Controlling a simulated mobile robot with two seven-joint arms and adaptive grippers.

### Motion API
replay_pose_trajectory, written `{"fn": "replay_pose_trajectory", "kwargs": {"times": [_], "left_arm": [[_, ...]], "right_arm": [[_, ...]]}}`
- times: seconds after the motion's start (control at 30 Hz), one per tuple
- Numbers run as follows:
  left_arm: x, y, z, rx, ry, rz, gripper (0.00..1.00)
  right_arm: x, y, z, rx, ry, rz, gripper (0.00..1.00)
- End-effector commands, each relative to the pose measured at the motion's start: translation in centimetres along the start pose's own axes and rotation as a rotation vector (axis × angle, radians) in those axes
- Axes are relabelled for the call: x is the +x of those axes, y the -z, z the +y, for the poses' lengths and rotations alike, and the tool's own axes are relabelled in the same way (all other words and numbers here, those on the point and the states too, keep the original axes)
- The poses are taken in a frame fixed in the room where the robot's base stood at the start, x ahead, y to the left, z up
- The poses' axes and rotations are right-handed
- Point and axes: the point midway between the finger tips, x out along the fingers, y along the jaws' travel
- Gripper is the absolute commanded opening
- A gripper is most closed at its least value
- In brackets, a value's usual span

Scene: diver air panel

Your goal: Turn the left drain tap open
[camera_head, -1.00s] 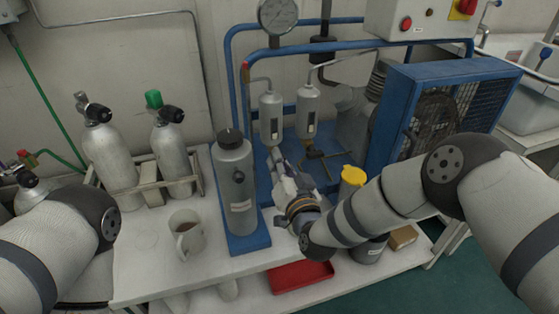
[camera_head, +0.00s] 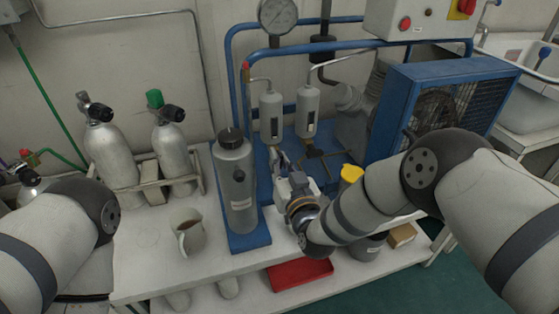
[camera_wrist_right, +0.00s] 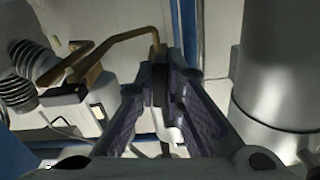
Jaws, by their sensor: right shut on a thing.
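Two grey separator bottles stand on the blue compressor frame, the left one (camera_head: 271,118) and the right one (camera_head: 307,110). The left drain tap is under the left bottle and mostly hidden by my right gripper (camera_head: 279,160). In the right wrist view my right gripper (camera_wrist_right: 160,88) is shut on a narrow dark piece, which looks like the left drain tap's handle (camera_wrist_right: 160,82). How far the tap is turned cannot be told. The right bottle's drain tap (camera_head: 314,152) shows beside my gripper. My left gripper is out of view; only the left arm shows.
A grey canister (camera_head: 235,185) stands close left of my right gripper. A mug (camera_head: 190,238) and two diving cylinders (camera_head: 112,150) are further left. The fan guard (camera_head: 445,100) stands right. A yellow-capped container (camera_head: 351,173) is beside my forearm; a red tray (camera_head: 300,273) is below.

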Motion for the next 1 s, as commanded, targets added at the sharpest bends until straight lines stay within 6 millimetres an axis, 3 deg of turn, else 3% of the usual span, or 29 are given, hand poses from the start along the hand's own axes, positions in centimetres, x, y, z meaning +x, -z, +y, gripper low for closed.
{"fn": "replay_pose_trajectory", "kwargs": {"times": [0.17,0.2,0.3,0.63,1.0], "left_arm": [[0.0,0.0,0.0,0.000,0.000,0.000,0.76],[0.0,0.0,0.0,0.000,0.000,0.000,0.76],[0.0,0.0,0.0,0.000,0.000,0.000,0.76],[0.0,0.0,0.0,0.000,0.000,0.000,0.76],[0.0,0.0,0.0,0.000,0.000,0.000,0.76]], "right_arm": [[0.0,0.0,0.0,0.001,0.000,0.000,0.00],[0.0,0.0,0.0,0.001,0.000,0.000,0.14],[0.0,0.0,0.0,0.001,0.000,0.000,0.30],[-0.6,-0.1,0.0,0.002,0.000,-0.003,0.30],[-9.7,-0.1,0.0,0.001,-0.001,-0.004,0.30]]}}
